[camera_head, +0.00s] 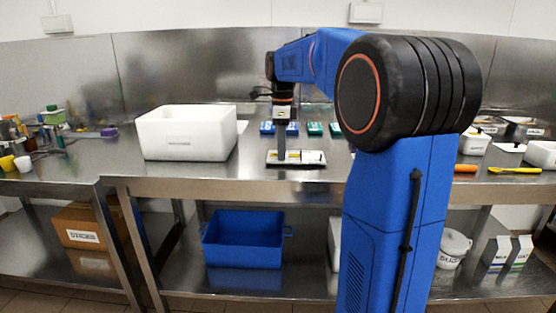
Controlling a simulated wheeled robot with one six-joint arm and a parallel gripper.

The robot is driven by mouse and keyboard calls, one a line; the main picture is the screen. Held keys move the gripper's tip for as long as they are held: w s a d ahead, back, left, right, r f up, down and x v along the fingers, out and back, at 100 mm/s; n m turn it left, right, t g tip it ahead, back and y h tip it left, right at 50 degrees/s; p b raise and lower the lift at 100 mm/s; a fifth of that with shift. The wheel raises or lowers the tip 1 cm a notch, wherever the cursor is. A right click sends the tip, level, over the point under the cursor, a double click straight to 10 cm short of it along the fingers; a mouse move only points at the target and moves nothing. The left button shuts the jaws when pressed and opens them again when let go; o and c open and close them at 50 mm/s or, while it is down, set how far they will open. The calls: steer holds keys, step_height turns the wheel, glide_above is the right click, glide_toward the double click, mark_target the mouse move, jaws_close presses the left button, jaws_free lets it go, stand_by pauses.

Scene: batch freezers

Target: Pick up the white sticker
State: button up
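A flat white rectangular piece (311,162) with small dark and yellow marks lies on the steel worktop (225,176). It may be or carry the white sticker, but at this size I cannot tell the sticker apart. My gripper (281,157) points straight down at the left part of this white piece, at or just above its surface. The fingers look like one narrow grey column, so I cannot see a gap or anything held. The gripper hides part of the white piece.
A large white bin (190,135) stands left of my gripper. Blue packs (267,128) and green packs (315,128) lie behind it. An orange-handled tool (466,168) and a yellow one (515,170) lie at right. A blue crate (243,240) sits on the shelf below.

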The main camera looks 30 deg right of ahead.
stand_by(0.3)
step_height(320, 180, up, 11)
steer(key=shift+c, duration=0.2)
stand_by(0.4)
steer(key=shift+r, duration=2.5)
